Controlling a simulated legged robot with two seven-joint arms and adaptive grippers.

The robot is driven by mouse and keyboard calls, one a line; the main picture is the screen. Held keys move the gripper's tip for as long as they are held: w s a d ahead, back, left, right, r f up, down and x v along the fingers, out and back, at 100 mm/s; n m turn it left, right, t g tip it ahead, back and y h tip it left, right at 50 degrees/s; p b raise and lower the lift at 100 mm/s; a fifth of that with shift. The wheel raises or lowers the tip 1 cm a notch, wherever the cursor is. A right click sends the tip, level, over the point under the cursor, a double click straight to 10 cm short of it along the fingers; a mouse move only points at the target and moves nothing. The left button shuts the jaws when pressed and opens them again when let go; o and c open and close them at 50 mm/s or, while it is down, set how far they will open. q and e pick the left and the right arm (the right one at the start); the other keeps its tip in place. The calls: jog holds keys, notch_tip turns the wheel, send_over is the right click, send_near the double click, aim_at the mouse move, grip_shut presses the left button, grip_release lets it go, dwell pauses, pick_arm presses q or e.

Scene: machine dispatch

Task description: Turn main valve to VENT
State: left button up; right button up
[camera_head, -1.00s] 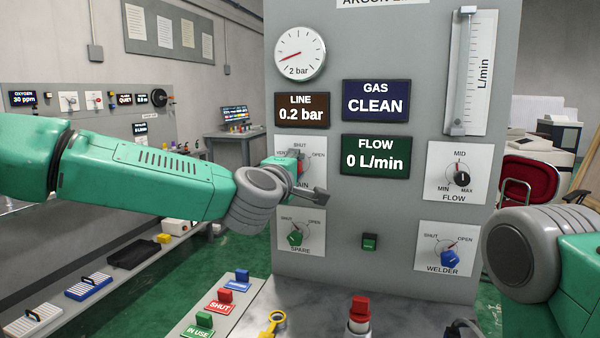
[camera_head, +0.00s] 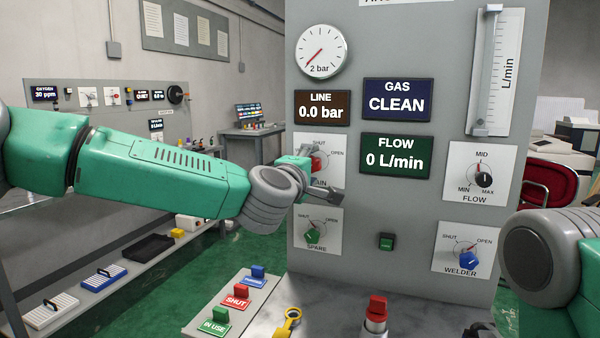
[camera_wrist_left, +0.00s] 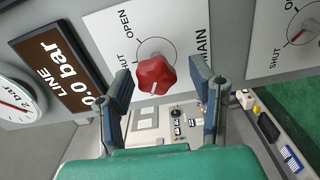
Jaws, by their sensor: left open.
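The main valve is a red knob (camera_head: 317,161) on a white plate on the grey panel. It also shows in the left wrist view (camera_wrist_left: 155,75), where its pale mark faces down, away from OPEN. The VENT label is hidden by my gripper. My left gripper (camera_head: 325,172) is open at the knob. In the left wrist view its two fingers (camera_wrist_left: 160,79) stand on either side of the knob, with gaps visible. The LINE display (camera_head: 322,108) reads 0.0 bar. My right gripper is out of view; only part of that arm shows.
The spare knob (camera_head: 314,234) sits just below the main valve. The green FLOW display (camera_head: 396,156), flow knob (camera_head: 484,179) and blue welder knob (camera_head: 470,260) are to the right. Coloured tags (camera_head: 238,297) and a red-capped part (camera_head: 376,309) stand on the bench below.

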pick_arm(q)
jog(key=v, duration=1.1)
